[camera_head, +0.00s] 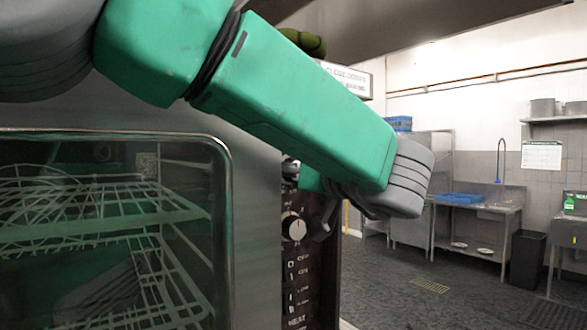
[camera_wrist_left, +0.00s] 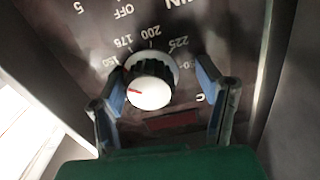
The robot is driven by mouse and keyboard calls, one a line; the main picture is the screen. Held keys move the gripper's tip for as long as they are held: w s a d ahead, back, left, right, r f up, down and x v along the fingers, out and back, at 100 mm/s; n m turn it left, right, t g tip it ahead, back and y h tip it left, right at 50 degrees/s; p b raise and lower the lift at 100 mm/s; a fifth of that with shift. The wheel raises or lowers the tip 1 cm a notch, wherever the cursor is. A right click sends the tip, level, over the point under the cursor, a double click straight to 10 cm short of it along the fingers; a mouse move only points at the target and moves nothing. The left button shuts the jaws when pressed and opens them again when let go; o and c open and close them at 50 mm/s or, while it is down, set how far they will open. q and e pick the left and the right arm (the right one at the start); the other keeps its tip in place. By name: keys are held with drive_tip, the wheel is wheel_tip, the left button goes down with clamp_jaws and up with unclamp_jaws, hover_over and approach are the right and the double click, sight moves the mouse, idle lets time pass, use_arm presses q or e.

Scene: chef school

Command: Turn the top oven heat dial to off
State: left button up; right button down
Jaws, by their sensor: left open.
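The oven heat dial (camera_wrist_left: 150,82) has a white face, a black ridged grip and a red mark pointing left in the left wrist view. Printed numbers and OFF surround it, appearing upside down. My left gripper (camera_wrist_left: 160,70) is open, with one blue-padded finger on each side of the dial; I cannot tell whether either touches it. In the head view my green left arm crosses the oven front, and its gripper is partly hidden beside the control panel. A white-faced dial (camera_head: 293,227) shows there; I cannot tell if it is the same one. My right gripper is out of view.
The oven's glass door (camera_head: 110,240) is closed, with wire racks behind it. A dark red display window (camera_wrist_left: 172,121) sits beside the dial in the wrist view. Open floor (camera_head: 400,280) lies right of the oven, with sinks (camera_head: 480,207) and a dark bin (camera_head: 527,260) beyond.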

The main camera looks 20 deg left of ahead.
use_arm(q)
drive_tip(key=shift+w+d, duration=0.15)
drive_tip(key=shift+d, duration=0.2)
drive_tip(key=shift+c, duration=0.5)
drive_tip(key=shift+d, duration=0.4)
drive_tip(key=c, duration=0.8)
drive_tip(key=shift+a, duration=0.25)
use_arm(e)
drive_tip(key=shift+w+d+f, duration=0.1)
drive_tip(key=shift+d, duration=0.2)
use_arm(q)
drive_tip(key=shift+d, duration=0.1)
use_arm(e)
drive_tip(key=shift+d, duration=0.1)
use_arm(q)
drive_tip(key=shift+f+n, duration=0.1)
drive_tip(key=shift+n, duration=0.2)
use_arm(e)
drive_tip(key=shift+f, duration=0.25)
